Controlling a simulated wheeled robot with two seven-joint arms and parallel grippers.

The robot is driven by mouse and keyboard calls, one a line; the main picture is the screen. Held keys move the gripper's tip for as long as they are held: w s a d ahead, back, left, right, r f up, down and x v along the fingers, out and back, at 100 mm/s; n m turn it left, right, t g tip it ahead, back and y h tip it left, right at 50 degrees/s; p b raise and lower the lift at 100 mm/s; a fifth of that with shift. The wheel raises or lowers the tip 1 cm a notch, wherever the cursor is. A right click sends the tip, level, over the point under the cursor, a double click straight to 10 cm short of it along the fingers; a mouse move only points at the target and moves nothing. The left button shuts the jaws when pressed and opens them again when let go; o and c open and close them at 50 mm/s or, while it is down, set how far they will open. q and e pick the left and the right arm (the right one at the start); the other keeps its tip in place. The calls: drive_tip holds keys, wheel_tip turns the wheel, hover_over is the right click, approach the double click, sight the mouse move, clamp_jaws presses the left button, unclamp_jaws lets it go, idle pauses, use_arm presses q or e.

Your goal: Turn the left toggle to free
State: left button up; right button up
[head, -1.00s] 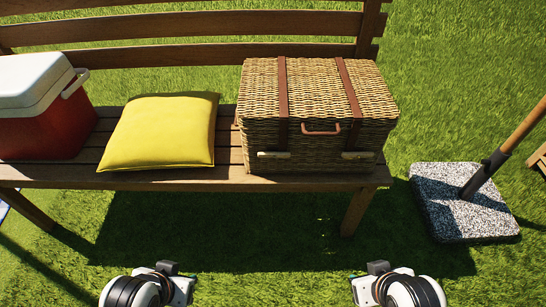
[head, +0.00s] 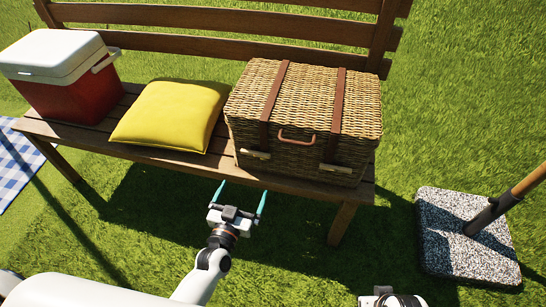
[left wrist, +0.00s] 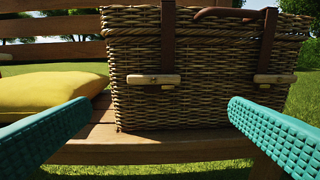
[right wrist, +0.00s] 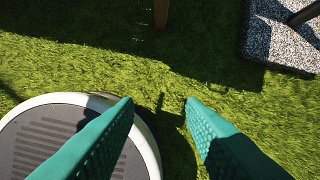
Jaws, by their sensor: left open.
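A wicker hamper (head: 300,115) with two brown straps stands on the wooden bench. Its left toggle (head: 254,154) is a small wooden bar at the foot of the left strap; it lies level across the strap in the left wrist view (left wrist: 154,79). The right toggle (head: 335,169) also lies level, and it shows in the left wrist view (left wrist: 275,78).
A yellow cushion (head: 172,115) lies left of the hamper on the bench (head: 180,158). A red cooler with a white lid (head: 65,75) stands at the left end. A speckled parasol base (head: 465,235) is at right. Grass in front is free.

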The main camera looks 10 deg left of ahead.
sight(255, 155)
use_arm(q)
drive_tip(key=shift+y, duration=0.3)
drive_tip(key=w+b, duration=0.2)
drive_tip(key=w, duration=0.8)
drive_tip(key=shift+w, duration=1.1)
use_arm(e)
drive_tip(key=v, duration=0.8)
drive_tip(key=shift+w+d, duration=0.3)
drive_tip(key=shift+w, duration=0.05)
use_arm(q)
drive_tip(key=shift+c, duration=0.2)
drive_tip(key=c, duration=0.8)
drive_tip(key=shift+n, duration=0.3)
